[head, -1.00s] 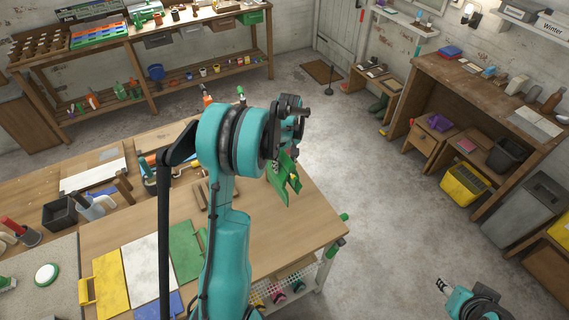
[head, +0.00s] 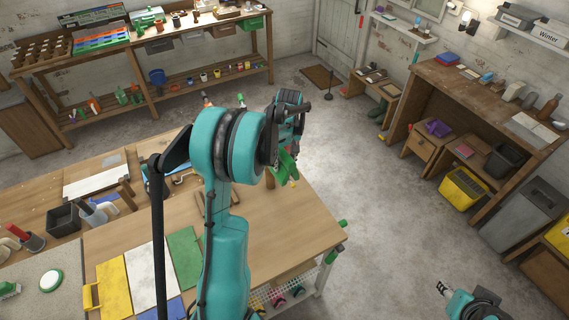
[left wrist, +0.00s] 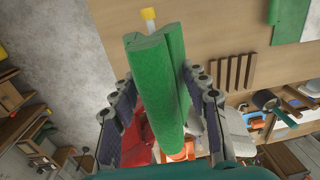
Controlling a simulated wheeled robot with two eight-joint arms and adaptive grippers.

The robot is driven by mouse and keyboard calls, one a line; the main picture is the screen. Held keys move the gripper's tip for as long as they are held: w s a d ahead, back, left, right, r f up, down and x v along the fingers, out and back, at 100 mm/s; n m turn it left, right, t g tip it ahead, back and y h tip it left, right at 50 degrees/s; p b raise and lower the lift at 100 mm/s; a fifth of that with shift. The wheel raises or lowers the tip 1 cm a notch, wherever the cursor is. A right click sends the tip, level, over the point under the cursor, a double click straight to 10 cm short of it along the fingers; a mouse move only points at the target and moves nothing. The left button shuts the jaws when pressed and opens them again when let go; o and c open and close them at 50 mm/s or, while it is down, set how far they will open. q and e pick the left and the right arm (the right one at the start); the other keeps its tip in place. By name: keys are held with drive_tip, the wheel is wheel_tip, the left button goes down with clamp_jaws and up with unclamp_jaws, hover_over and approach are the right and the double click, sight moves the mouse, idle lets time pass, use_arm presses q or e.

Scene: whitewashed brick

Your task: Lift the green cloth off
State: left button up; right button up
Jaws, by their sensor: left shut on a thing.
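My left gripper (head: 285,150) is shut on the green cloth (head: 285,167), which hangs above the far right part of the wooden table. In the left wrist view the cloth (left wrist: 158,85) is folded lengthwise between the two dark fingers (left wrist: 160,125). A small yellow piece (left wrist: 149,16) shows at the cloth's far end. My left arm hides part of the table. My right gripper (head: 445,288) is small at the lower right of the head view, over the floor, and I cannot tell its opening.
Yellow (head: 114,285), white (head: 149,270) and green (head: 185,255) flat panels lie on the table's front left. The table's right part (head: 285,225) is mostly clear. A back bench (head: 140,32) holds many items. A desk (head: 470,88) stands right across open floor.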

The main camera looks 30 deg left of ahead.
sight(284, 153)
use_arm(q)
drive_tip(key=shift+r+p, duration=1.1)
drive_tip(key=shift+r, duration=1.1)
